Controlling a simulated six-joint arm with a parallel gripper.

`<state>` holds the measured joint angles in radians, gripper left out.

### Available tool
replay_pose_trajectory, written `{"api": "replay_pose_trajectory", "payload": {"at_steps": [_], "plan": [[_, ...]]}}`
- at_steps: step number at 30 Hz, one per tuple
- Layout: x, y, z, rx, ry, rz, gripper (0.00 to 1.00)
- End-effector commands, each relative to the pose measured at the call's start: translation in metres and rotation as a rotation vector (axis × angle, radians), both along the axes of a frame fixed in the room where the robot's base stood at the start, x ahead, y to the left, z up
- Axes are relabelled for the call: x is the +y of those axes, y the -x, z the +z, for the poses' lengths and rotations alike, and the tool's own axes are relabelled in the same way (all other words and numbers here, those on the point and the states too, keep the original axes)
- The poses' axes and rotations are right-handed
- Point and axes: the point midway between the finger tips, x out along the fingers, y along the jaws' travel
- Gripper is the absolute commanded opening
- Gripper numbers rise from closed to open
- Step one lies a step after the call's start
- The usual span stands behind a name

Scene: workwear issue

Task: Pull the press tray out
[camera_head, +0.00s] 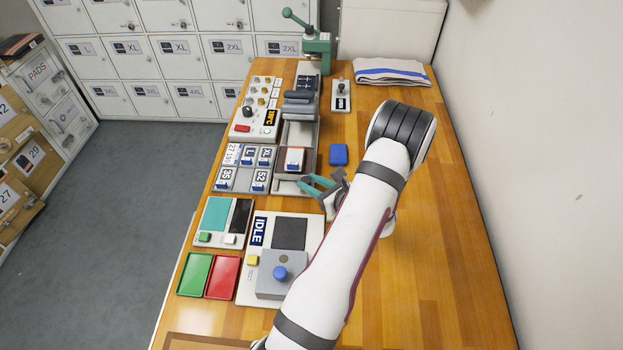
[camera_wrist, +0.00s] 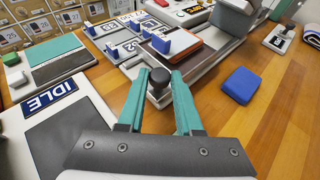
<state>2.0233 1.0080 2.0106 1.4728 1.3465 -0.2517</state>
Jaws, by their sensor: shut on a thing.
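The press tray (camera_head: 284,187) is a grey metal slide at the front of the grey press (camera_head: 298,108); its front end shows in the wrist view (camera_wrist: 152,98). A rust-coloured block with a white tag (camera_head: 295,158) sits on it and shows in the wrist view with a blue and white clip (camera_wrist: 184,41). A dark round knob (camera_wrist: 160,80) stands at the tray's front end. My gripper (camera_head: 308,184) has its teal fingers on either side of this knob and is shut on it. In the head view the fingers hide the knob.
A blue block (camera_head: 339,154) lies right of the tray. Numbered tiles in a rack (camera_head: 246,168) stand close on the left. The IDLE panel (camera_head: 290,234) lies in front. Bare wooden bench (camera_head: 430,240) is free on the right, up to the wall.

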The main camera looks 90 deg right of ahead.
Motion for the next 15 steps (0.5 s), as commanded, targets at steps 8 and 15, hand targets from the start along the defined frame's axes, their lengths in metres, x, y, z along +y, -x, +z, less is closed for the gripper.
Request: {"api": "replay_pose_trajectory", "payload": {"at_steps": [8, 15], "plan": [[-0.0004, 0.0002, -0.0001, 0.000, 0.000, 0.000, 0.64], [0.0006, 0.0016, 0.0007, 0.000, 0.000, -0.001, 0.64]]}}
